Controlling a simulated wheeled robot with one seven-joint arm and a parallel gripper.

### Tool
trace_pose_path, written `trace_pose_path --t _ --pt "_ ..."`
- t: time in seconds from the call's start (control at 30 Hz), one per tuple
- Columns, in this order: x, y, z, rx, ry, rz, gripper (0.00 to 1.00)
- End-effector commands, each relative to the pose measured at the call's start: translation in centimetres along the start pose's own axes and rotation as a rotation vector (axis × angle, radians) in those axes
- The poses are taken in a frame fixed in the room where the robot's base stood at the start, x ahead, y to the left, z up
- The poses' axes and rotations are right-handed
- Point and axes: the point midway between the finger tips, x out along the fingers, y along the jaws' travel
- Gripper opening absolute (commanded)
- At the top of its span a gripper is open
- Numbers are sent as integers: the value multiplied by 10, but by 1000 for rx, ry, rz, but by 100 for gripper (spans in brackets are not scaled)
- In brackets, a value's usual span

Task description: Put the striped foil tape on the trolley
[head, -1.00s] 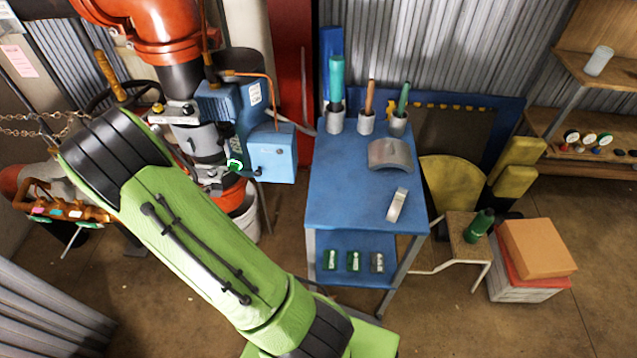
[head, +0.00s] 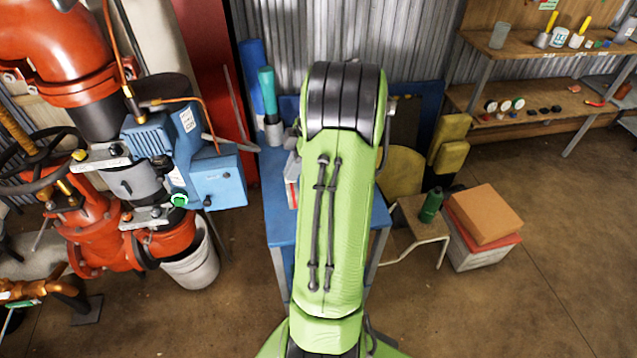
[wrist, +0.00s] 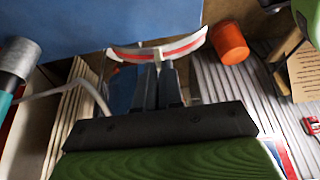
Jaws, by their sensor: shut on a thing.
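The striped foil tape (wrist: 185,47), a curved white band with a red stripe, is in my gripper (wrist: 159,66) in the wrist view. The fingers are shut on its middle and its two ends stick out to the sides. The trolley (head: 276,212) is a blue table in the head view, largely hidden behind my green arm. A blue surface that looks like its top (wrist: 75,22) fills the upper left of the wrist view. I cannot tell how far the tape is from it. My gripper is hidden in the head view.
A teal-handled tool (head: 266,92) stands in a grey cup at the trolley's back left. A blue pump unit (head: 160,140) with red pipes and a white bucket (head: 192,262) stand left. A stool (head: 416,222) with a green bottle (head: 431,205) and stacked boxes (head: 484,222) stand right.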

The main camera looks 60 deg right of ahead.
Motion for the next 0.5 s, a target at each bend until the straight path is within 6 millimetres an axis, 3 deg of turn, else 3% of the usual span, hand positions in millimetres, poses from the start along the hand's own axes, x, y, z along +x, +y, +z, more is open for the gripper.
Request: trace_pose_path --t 0.2,0.5 --pt "44 -1 18 3 2 -5 0" --pt "92 -1 38 1 1 -3 0"
